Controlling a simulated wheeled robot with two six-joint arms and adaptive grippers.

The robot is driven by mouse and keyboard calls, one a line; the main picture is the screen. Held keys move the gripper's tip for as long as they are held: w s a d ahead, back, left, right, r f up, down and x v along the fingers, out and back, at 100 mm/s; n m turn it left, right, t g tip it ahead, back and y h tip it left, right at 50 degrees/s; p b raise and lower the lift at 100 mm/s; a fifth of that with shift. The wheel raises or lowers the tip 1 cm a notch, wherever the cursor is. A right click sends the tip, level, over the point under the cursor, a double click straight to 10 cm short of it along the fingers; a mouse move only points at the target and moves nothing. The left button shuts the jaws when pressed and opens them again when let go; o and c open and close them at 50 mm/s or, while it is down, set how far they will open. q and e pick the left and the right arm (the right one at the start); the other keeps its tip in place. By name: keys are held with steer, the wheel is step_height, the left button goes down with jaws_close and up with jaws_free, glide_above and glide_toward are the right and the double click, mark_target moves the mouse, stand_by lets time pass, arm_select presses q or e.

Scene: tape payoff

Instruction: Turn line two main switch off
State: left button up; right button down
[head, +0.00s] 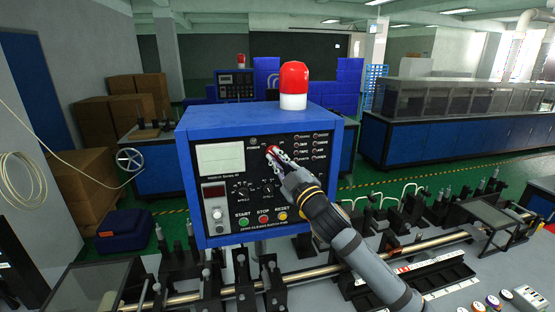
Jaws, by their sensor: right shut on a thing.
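A blue control box (262,120) with a black front panel stands in the middle of the head view, topped by a red and white beacon (293,85). My right gripper (273,153) reaches up from the lower right to the upper middle of the panel. It is shut on a small red switch (272,149), which its fingers mostly hide. The switch's turned position and lettering cannot be read. I cannot tell from any label which line this box belongs to. My left gripper is not in view.
Green START, red STOP and yellow RESET buttons (263,217) sit low on the panel, close to my right arm. A metal rod (300,275) with black stands runs below the box. A second blue control box (235,85) stands farther back.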

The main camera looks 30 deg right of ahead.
steer(key=c, duration=1.4)
jaws_free()
steer(key=shift+w+d, duration=0.1)
steer(key=shift+w, duration=0.05)
